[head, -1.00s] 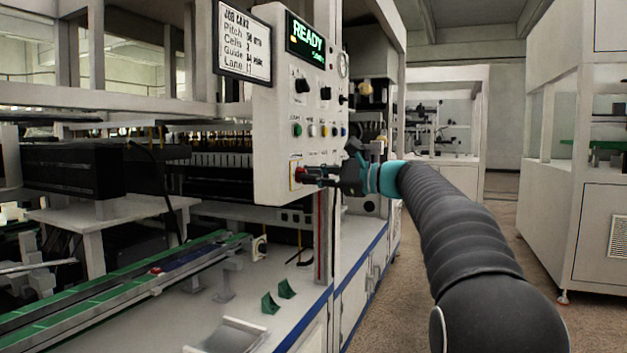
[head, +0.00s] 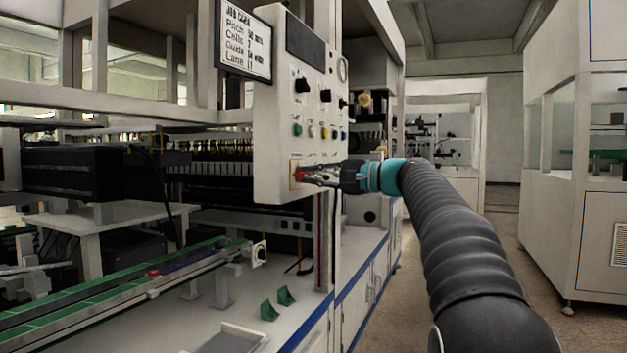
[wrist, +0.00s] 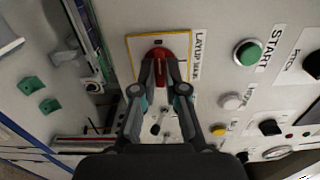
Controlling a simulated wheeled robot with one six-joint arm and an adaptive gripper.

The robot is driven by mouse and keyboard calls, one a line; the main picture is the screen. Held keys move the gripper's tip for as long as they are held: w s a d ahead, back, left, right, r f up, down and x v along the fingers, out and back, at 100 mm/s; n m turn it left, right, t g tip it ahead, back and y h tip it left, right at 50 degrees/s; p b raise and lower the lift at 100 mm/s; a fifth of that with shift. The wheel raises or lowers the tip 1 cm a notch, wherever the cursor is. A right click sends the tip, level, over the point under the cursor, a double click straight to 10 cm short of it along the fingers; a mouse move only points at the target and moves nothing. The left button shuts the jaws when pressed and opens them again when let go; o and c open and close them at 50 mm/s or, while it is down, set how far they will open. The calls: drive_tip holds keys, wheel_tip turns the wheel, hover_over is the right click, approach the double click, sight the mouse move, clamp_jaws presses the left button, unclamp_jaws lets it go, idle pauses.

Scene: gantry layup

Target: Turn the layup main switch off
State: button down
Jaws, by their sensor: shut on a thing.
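The layup main switch is a red rotary handle (wrist: 157,56) on a yellow-edged plate (wrist: 137,45) low on the white control panel. In the wrist view a label starting "LAYUP MAIN" runs beside it. My gripper (wrist: 159,78) is shut on the red handle, its fingers on either side of it. In the head view my gripper (head: 318,177) reaches the switch (head: 298,173) from the right. The display (head: 304,42) at the top of the panel is dark. The switch's position marks are too small or hidden to read.
A green START button (wrist: 247,53), white and yellow buttons and black knobs share the panel. A job card (head: 244,41) hangs at its upper left. The machine bench (head: 262,318) lies below. Aisle floor is free to the right, before a white cabinet (head: 606,220).

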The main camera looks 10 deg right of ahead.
drive_tip(key=shift+n, duration=0.3)
drive_tip(key=c, duration=1.2)
unclamp_jaws()
drive_tip(key=v, duration=1.2)
